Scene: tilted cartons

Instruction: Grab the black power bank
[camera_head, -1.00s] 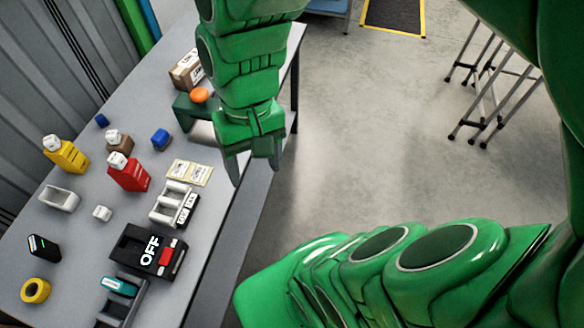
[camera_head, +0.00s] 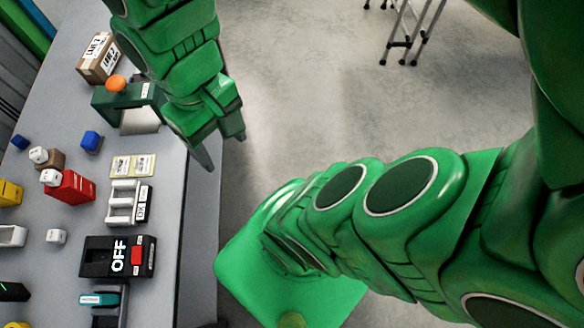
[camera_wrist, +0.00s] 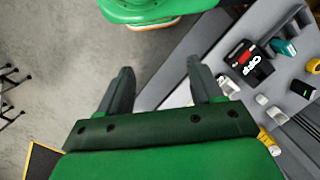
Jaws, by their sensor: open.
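The black power bank (camera_head: 12,291), with a small green light, lies on the grey table at the left edge of the head view, partly cut off by the frame. A dark block with a green mark that looks like it (camera_wrist: 302,89) shows at the right of the wrist view. My gripper (camera_head: 224,150) is open and empty, over the table's right edge, well apart from the power bank. Its two spread fingers also show in the wrist view (camera_wrist: 158,68), with nothing between them.
A black box marked OFF (camera_head: 104,270) with a red switch stands between my gripper's side and the power bank.

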